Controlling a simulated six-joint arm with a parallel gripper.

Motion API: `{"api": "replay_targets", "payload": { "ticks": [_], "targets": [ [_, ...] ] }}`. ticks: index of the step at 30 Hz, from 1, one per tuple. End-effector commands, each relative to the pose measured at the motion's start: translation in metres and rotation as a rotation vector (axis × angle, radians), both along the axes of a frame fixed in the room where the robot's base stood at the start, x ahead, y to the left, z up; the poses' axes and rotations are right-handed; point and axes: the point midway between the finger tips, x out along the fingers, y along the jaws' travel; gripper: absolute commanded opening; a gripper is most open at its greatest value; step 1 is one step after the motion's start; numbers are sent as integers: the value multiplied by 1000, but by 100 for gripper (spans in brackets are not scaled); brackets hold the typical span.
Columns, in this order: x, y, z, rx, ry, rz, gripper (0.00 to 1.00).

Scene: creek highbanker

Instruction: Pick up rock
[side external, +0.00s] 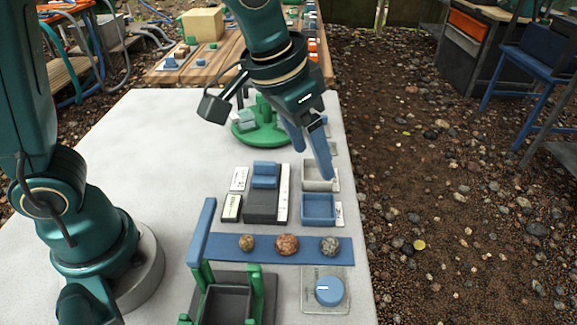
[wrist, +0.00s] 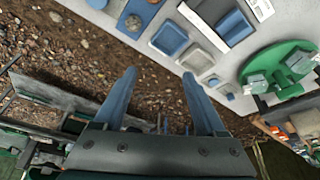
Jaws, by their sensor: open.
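Three roundish rocks sit in a row on a flat blue strip (side external: 268,255) in the side external view. The left rock (side external: 247,242) is small and yellowish brown, the middle rock (side external: 286,244) reddish brown, and the right rock (side external: 329,245) speckled grey. The grey rock also shows at the top of the wrist view (wrist: 133,22). My gripper (side external: 314,163) is open, with two blue fingers above the table's right side, behind the rocks in the picture and apart from them. In the wrist view, nothing is between the fingertips (wrist: 158,78).
A blue tray (side external: 318,222) and a whitish tray (side external: 333,184) lie between gripper and rocks. A dark block with a blue top (side external: 264,177), a blue dial (side external: 328,290) and a green round stand (side external: 266,139) are nearby. Stony ground lies beyond the table's right edge.

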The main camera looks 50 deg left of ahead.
Motion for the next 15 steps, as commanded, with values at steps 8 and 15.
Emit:
{"api": "replay_targets", "payload": {
  "ticks": [8,15],
  "targets": [
    [1,-49,-66,60,147,-133,73],
    [-11,-59,-94,88,205,-177,73]
  ]
}}
